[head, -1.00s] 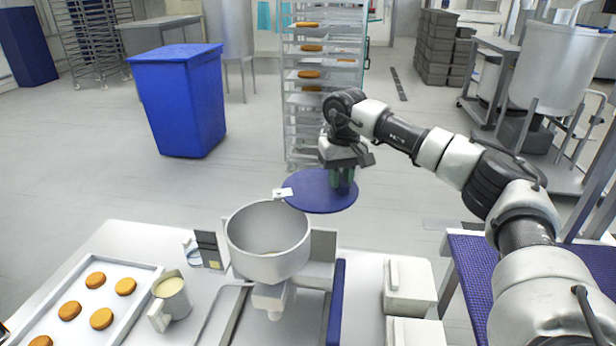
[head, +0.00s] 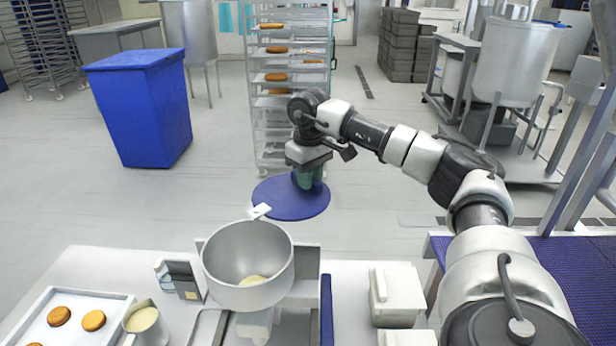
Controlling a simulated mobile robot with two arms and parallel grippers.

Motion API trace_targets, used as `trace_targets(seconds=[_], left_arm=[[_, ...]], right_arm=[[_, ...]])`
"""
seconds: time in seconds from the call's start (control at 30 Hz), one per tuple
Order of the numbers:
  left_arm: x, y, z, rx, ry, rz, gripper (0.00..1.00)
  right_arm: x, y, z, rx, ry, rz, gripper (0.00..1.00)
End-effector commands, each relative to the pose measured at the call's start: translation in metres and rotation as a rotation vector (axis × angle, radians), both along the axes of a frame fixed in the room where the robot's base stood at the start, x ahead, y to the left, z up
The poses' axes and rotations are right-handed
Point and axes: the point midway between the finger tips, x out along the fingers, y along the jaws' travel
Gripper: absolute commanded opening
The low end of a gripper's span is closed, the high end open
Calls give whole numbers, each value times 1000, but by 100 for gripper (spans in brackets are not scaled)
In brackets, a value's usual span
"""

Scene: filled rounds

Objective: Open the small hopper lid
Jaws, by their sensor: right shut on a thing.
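The small hopper (head: 222,268) is a grey metal bowl on a machine on the white table. Its mouth is uncovered, and some pale filling (head: 252,280) shows at the bottom. The round blue lid (head: 284,205) stands swung out behind the hopper, to its upper right, with a small white tab (head: 261,211) at its near edge by the hopper rim. My right gripper (head: 308,178) is at the lid's far side, shut on the lid; its fingertips are partly hidden. My left gripper is not in view.
A tray (head: 118,303) of round cakes and a jug of pale filling (head: 146,322) stand left of the hopper. White lidded boxes (head: 396,292) stand to its right. A blue bin (head: 140,110) and a rack of cakes (head: 291,20) stand behind on open floor.

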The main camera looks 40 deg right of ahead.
Motion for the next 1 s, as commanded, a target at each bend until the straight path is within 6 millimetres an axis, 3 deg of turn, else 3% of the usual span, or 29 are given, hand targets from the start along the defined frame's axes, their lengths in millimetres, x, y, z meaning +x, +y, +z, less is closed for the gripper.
trace_targets(seconds=[0.17,0.2,0.37,0.73,1.0], left_arm=[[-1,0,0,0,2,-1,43],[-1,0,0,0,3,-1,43],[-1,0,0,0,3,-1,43],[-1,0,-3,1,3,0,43],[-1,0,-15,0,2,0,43]], right_arm=[[1,-1,1,0,-5,-2,0],[1,-1,1,0,-5,-2,22],[0,0,1,0,-4,-1,47],[1,0,6,1,-3,0,47],[1,0,53,2,-8,0,47]])
